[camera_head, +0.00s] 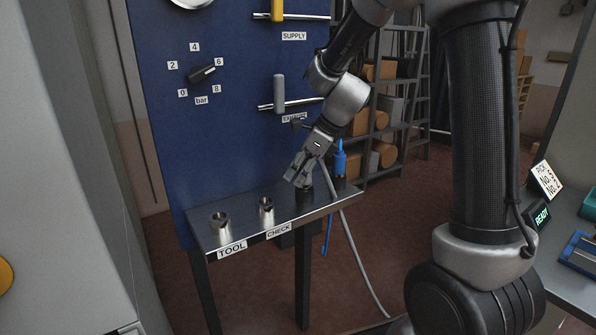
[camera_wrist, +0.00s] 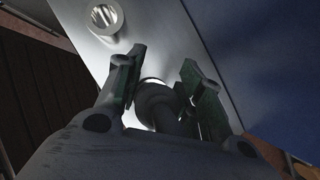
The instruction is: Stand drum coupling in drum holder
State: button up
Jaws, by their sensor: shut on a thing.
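My gripper (camera_head: 294,184) is at the right part of a metal shelf, pointing down. In the wrist view its two fingers (camera_wrist: 160,86) are shut on a dark round coupling (camera_wrist: 156,98), which I take to be the drum coupling. A grey hose (camera_head: 350,240) runs down from the gripper to the floor. A dark upright piece (camera_head: 305,197) shows just below the fingers on the shelf; whether it is the coupling or a holder I cannot tell. Its seating is hidden. Metal cups (camera_head: 220,224) and (camera_head: 266,208) stand at the TOOL and CHECK labels.
The shelf (camera_head: 243,221) is fixed to a blue panel (camera_head: 170,120) with a bar dial (camera_head: 202,73) and two valve handles. A blue fitting (camera_head: 340,160) with a blue hose stands right of my gripper. Racks with boxes are behind.

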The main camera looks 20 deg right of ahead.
jog(key=shift+f, duration=0.3)
dwell(0.5)
jog(key=o, duration=1.2)
jog(key=shift+r, duration=0.1)
jog(key=v, duration=1.2)
jog(key=shift+s+d+r+n+t+h, duration=0.2)
jog(key=shift+s+d+n+h, duration=1.2)
jog(key=shift+s+n, duration=2.6)
jog(key=shift+s+d+n+t+h, duration=0.4)
jog(key=shift+s+d+n, duration=1.9)
jog(key=shift+s+n, duration=1.7)
jog(key=shift+s+d+r+n+t+h, duration=0.15)
jog(key=shift+s+d+n+h, duration=1.25)
jog(key=shift+s+n, duration=2.6)
